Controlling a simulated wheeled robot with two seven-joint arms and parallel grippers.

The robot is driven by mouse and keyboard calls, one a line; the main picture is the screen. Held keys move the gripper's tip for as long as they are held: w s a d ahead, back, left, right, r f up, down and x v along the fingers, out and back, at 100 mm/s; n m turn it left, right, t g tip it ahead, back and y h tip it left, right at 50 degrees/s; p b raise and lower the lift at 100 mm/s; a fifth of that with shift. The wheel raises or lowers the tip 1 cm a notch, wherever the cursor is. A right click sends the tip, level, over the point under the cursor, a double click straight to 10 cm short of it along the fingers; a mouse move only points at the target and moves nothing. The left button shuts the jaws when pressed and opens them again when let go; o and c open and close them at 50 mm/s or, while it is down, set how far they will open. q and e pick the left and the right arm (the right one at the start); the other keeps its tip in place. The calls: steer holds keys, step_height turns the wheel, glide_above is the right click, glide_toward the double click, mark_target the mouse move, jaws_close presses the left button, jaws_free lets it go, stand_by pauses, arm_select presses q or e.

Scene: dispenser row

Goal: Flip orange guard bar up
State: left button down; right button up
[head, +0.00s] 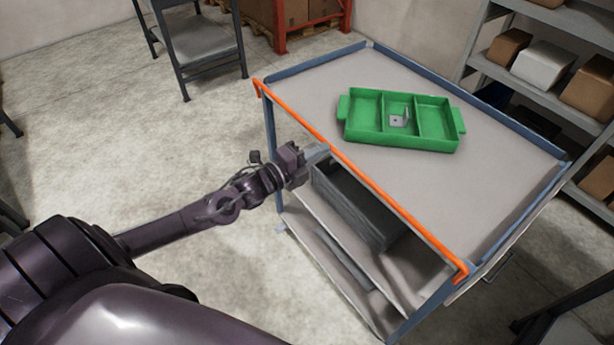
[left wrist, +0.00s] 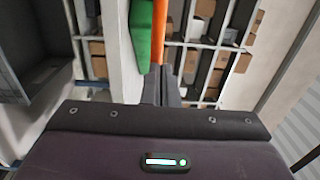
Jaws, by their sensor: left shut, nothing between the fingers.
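The orange guard bar (head: 388,200) runs along the near edge of the cart's grey top (head: 490,180), from the far left corner to the near right corner. My left gripper (head: 326,149) is shut and empty, with its fingertips at the bar, left of the bar's middle. I cannot tell whether they touch it. In the left wrist view the orange bar (left wrist: 178,20) stretches away just beyond the shut fingers (left wrist: 162,75). My right gripper is not in view.
A green divided tray (head: 437,148) with a small metal piece in its middle compartment lies on the cart top. A dark grey bin (head: 355,205) sits on the shelf below. Shelving with boxes (head: 545,65) stands at the right.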

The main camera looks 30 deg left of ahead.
arm_select(q)
steer(key=shift+w+d+r, duration=0.25)
steer(key=shift+w+r, duration=0.05)
steer(key=shift+w, duration=0.35)
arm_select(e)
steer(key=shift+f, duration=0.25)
arm_select(q)
steer(key=shift+r, duration=0.25)
steer(key=shift+w, duration=0.1)
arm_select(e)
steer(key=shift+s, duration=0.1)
